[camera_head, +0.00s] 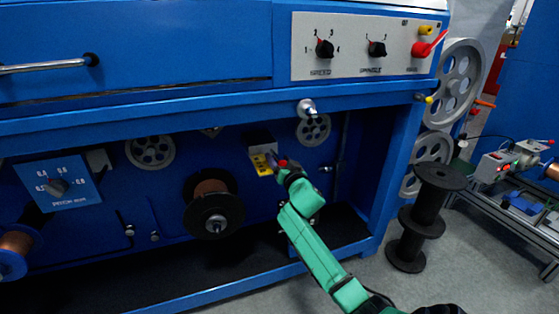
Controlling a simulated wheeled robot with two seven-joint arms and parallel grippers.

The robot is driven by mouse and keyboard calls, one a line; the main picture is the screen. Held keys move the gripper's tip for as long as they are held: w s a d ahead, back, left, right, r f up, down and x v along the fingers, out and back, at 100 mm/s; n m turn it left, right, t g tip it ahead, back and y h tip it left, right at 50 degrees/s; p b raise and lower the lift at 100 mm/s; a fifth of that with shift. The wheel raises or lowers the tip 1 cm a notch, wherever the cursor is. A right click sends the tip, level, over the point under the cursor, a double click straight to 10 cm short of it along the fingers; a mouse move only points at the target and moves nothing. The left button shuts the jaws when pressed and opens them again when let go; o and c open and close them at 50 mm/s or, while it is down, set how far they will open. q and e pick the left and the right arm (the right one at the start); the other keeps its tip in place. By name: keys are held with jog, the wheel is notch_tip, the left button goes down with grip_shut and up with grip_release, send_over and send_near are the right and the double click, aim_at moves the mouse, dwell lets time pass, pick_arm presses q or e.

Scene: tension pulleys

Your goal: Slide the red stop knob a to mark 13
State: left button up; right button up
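A small red part (283,162), which looks like the stop knob, shows at the recessed back panel of the blue machine, just right of a yellow marked plate (262,164). The marks on the plate are too small to read. My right gripper (274,161) is at the end of the green arm, right at the plate and the red part. The wrist hides part of this spot, and I cannot tell whether the fingers touch the knob or are closed. My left gripper is not in view.
A dark spool with brown wire (212,203) stands left of my arm. Grey pulleys (150,151) (313,130) are on the back panel. The blue frame's lower rail (190,297) runs below. A black spool stand (420,220) is on the floor at right.

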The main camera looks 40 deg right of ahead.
jog(key=shift+s, duration=0.1)
jog(key=p+v, duration=0.2)
jog(key=v, duration=0.4)
jog(key=shift+s+a+r, duration=0.1)
jog(key=shift+a+r, duration=0.05)
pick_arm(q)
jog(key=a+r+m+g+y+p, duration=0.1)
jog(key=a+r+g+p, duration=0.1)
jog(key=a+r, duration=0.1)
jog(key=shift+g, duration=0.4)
pick_arm(e)
send_near(284, 165)
jog(key=shift+s+f, duration=0.15)
jog(key=shift+f, duration=0.05)
